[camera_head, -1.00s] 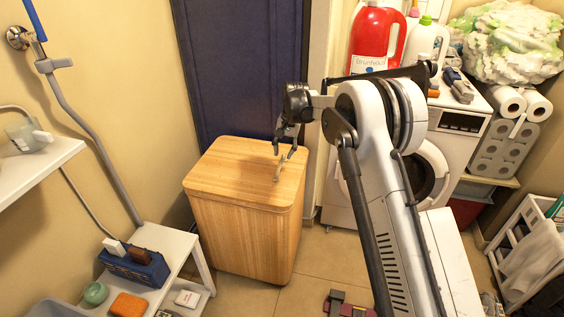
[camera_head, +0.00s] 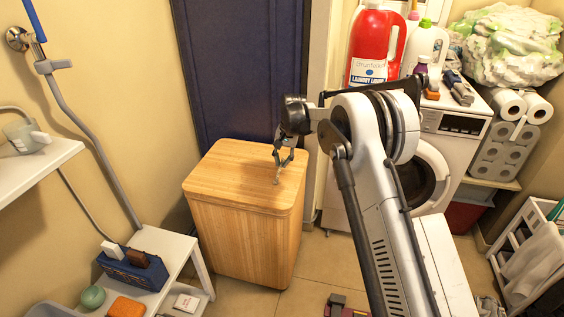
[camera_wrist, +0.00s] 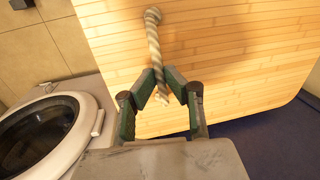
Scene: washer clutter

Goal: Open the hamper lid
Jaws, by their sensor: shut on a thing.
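The hamper (camera_head: 243,240) is a light wooden box standing in front of a dark blue door. Its wooden lid (camera_head: 225,165) is down flat on the body. A short twisted rope handle (camera_wrist: 153,35) crosses the lid, which fills much of the wrist view (camera_wrist: 235,60). My gripper (camera_head: 278,168) is low over the right part of the lid. In the wrist view its green-padded fingers (camera_wrist: 162,86) are closed in on the near part of the rope handle. The fingers hide most of the handle in the head view.
A white washer (camera_head: 438,150) stands right of the hamper, with a red detergent bottle (camera_head: 377,45) and other bottles on top. A white bench (camera_head: 165,245) with a blue caddy (camera_head: 135,268) is at the left. The floor in front is partly clear.

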